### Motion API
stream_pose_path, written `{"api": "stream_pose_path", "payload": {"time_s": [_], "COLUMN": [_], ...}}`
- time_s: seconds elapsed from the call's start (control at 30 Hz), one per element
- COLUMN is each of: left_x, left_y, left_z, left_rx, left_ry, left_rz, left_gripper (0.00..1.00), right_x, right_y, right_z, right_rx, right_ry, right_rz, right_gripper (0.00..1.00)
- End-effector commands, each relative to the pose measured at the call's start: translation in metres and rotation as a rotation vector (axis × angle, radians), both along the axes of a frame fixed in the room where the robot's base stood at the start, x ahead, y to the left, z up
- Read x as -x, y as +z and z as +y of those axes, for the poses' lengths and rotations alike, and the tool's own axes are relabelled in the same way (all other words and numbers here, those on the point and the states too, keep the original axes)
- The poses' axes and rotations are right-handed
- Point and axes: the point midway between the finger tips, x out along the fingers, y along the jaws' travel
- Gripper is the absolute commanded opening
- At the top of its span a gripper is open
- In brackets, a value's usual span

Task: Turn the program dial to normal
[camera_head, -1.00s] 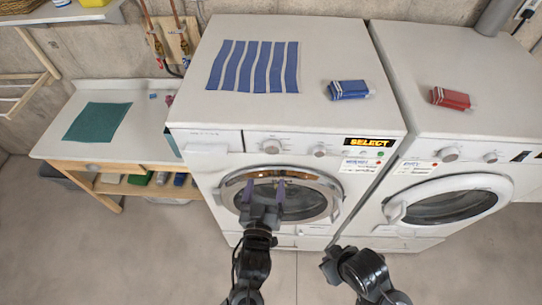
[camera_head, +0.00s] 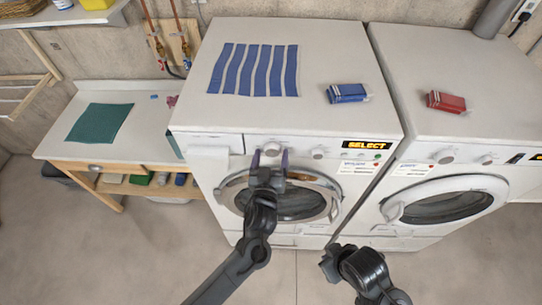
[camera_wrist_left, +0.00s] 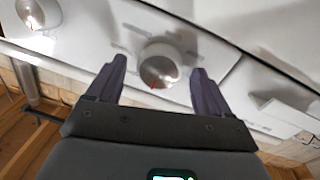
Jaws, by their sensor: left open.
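A round silver-white dial (camera_head: 271,148) sits on the front panel of the left washing machine (camera_head: 270,118). My left gripper (camera_head: 270,157) is open in front of it. In the left wrist view the dial (camera_wrist_left: 160,62) lies between the two purple fingers, with a gap on each side, and a red mark shows on it. A second dial (camera_head: 318,152) is to its right, near the display reading SELECT (camera_head: 367,142). I cannot read any program labels. My right gripper (camera_head: 330,263) is low in front of the machines, and its jaws are not clear.
A blue box (camera_head: 347,93) and a striped blue cloth (camera_head: 254,69) lie on the left machine. A second machine (camera_head: 450,120) with a red box (camera_head: 446,102) stands on the right. The round door (camera_head: 333,187) is below the panel.

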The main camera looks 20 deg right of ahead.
Motion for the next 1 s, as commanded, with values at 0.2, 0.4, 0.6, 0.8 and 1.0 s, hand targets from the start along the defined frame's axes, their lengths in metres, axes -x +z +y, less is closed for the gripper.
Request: {"api": "stream_pose_path", "payload": {"time_s": [0.2,0.4,0.6,0.8,1.0], "left_x": [-0.0011,-0.0011,-0.0010,-0.0009,-0.0012], "left_y": [0.0002,0.0002,0.0002,0.0001,0.0002], "left_z": [-0.0010,-0.0009,-0.0009,-0.0008,-0.0005], "left_rx": [0.001,0.000,0.000,-0.003,-0.039], "left_ry": [-0.001,0.000,0.000,0.000,0.001], "left_rz": [0.000,0.000,0.000,-0.001,-0.018], "left_gripper": [0.80,0.66,0.36,0.24,0.24], "right_x": [0.0001,0.0002,0.0002,0.0003,0.0002], "right_y": [0.0002,0.0002,0.0000,-0.0002,-0.0013], "right_z": [0.0001,0.0000,-0.0008,-0.0017,-0.0017], "right_rx": [0.000,0.000,0.004,0.007,0.007], "right_ry": [0.000,0.000,0.003,0.005,0.005], "right_rz": [0.000,0.000,0.000,0.000,0.000], "right_gripper": [0.00,0.00,0.00,0.00,0.00]}}
